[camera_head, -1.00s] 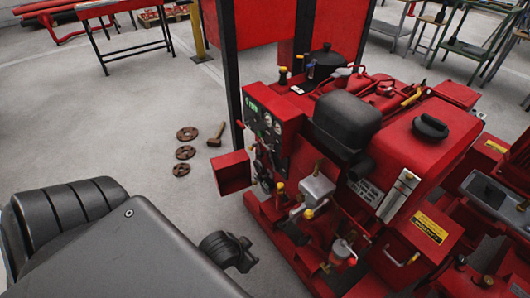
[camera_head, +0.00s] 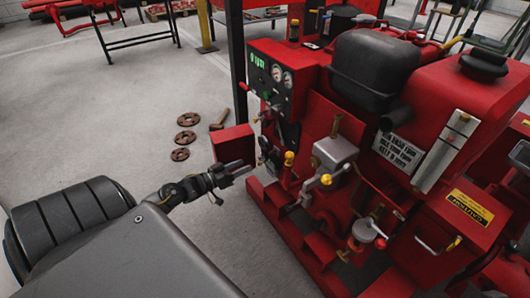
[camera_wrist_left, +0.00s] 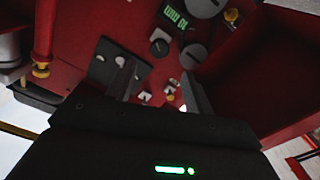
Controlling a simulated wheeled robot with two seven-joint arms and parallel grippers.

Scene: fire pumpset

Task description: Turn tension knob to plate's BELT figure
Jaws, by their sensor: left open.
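The white plate (camera_head: 397,153) with black lettering, its last line seeming to start with BELT, is on the side of the red pumpset (camera_head: 420,100). I cannot tell for sure which knob is the tension knob. Yellow-topped knobs (camera_head: 289,158) and levers are on the front, below the dark panel (camera_head: 271,82) with its green display and gauges. My left gripper (camera_head: 232,171) is in front of the machine, apart from it, open and empty. In the left wrist view its two fingers (camera_wrist_left: 160,93) point at the panel's dials and switches. My right gripper is out of view.
A red box (camera_head: 233,143) sticks out left of the panel, close behind my left gripper. A dark post (camera_head: 236,60) stands at the panel's left. Rusty discs (camera_head: 186,137) and a mallet (camera_head: 218,121) lie on the open floor at left.

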